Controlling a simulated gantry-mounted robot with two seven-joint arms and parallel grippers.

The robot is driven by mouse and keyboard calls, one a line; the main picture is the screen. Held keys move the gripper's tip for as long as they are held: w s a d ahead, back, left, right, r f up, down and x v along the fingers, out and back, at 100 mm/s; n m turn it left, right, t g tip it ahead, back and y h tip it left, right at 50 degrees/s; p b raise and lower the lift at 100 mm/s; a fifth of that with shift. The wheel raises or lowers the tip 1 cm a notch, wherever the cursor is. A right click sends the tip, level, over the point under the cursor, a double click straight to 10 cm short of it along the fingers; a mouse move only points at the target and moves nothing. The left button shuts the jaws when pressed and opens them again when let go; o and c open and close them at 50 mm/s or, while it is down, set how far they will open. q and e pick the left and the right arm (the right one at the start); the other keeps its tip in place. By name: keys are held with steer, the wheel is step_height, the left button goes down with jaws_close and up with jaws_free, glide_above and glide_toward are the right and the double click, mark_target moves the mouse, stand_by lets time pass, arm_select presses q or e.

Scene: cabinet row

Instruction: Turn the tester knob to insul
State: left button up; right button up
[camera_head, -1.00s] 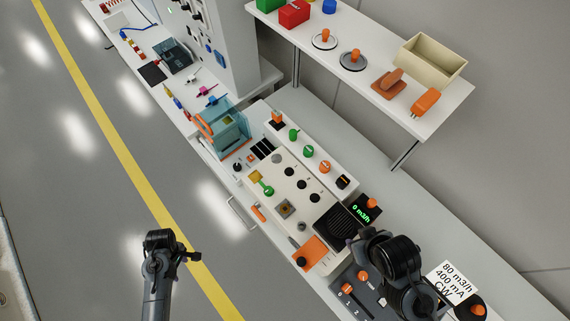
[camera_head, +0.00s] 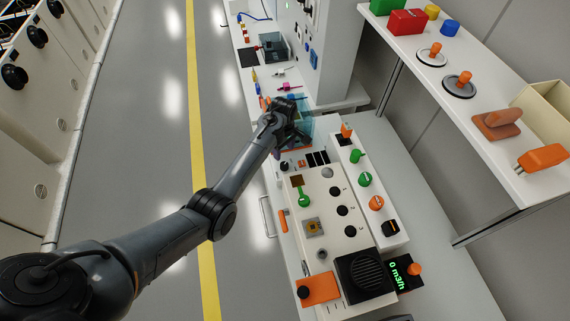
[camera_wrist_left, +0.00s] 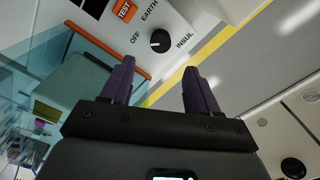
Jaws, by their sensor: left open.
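The tester knob (camera_wrist_left: 160,41) is black and round, with OFF, EARTH and INSUL printed around it. Its small white mark seems to point to the OFF side. In the head view the knob (camera_head: 284,165) is a small dark spot on the white panel, just below my left gripper (camera_head: 294,132). In the left wrist view my left gripper (camera_wrist_left: 157,70) is open and empty. Its two purple-grey fingers lie on either side below the knob in the picture, apart from it. An orange TEST button (camera_wrist_left: 124,10) is beside the knob. My right gripper is not in view.
A clear teal box (camera_wrist_left: 75,80) stands close to the left finger and partly behind my gripper in the head view. A white control panel (camera_head: 325,190) with several knobs runs along the bench. A shelf (camera_head: 480,140) overhangs on the right. The aisle floor is clear.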

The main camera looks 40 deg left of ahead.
mark_target(284, 164)
arm_select(q)
step_height(284, 164, down, 9)
steer(key=shift+r+b, duration=0.1)
steer(key=shift+b, duration=0.95)
steer(key=c, duration=1)
steer(key=shift+c, duration=0.2)
